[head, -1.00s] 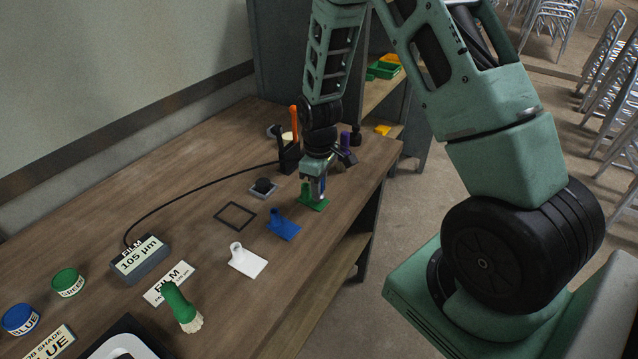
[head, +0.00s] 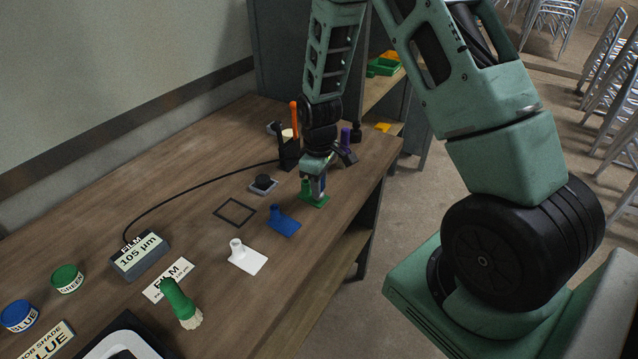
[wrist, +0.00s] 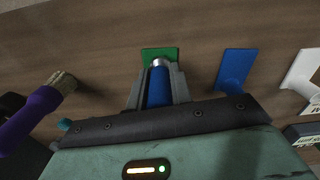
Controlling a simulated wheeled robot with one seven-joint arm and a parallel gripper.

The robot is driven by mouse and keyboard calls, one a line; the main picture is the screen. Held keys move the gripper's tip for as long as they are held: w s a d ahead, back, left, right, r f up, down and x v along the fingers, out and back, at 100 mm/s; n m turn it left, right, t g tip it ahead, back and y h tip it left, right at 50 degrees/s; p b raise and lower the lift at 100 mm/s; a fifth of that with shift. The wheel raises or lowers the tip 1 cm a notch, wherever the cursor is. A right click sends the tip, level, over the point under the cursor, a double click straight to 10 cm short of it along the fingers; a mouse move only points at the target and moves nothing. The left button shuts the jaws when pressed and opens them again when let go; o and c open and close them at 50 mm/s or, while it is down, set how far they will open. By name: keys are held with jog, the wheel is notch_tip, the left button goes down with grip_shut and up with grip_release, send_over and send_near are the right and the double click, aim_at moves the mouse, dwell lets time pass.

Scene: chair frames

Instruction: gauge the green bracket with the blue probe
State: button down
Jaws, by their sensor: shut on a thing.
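My gripper (head: 316,181) points down at the far right part of the bench. It is shut on the blue probe (wrist: 158,88), whose silver tip points at the green bracket. The green bracket (head: 320,203) lies on the bench under my gripper. Its flat plate also shows in the wrist view (wrist: 148,53), just beyond the probe tip. I cannot tell whether the tip touches the plate. The gripper hides part of the bracket. The grey gauge box (head: 141,259) at the left reads FILM 105 µm.
A blue bracket (head: 284,225) and a white bracket (head: 249,262) lie nearer. A black square outline (head: 234,212) marks bare bench. A black holder (head: 289,158) stands behind, joined to the gauge by a black cable (head: 200,182). A purple-handled brush (wrist: 30,116) is close to my gripper's left.

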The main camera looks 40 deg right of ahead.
jog(key=shift+f, duration=0.45)
dwell(1.2)
jog(key=shift+r+p, duration=2.55)
jog(key=shift+r, duration=0.95)
